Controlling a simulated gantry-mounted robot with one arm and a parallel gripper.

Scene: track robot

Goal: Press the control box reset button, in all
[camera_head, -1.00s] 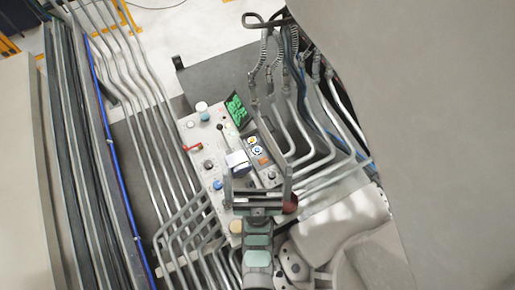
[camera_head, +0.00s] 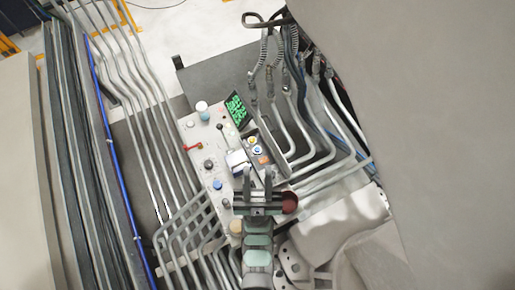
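The control box (camera_head: 190,131) has a light panel with several buttons, a red lever switch (camera_head: 192,148), a black knob (camera_head: 209,164) and a green-lit screen (camera_head: 236,109). A blue button (camera_head: 217,185) sits lower on the panel. A dark strip holds a blue-and-white button (camera_head: 256,149) and an orange one (camera_head: 264,160). Which one is the reset button cannot be told. My gripper (camera_head: 258,172) is over the lower right of the panel, empty, its fingers parted by a narrow gap. Contact with the panel cannot be told. My gripper and wrist hide part of the lower panel.
A dark red round knob (camera_head: 289,202) is just right of my gripper. Grey pipes run close on the left (camera_head: 150,150) and right (camera_head: 310,150) of the box. A large grey surface (camera_head: 440,100) fills the right side.

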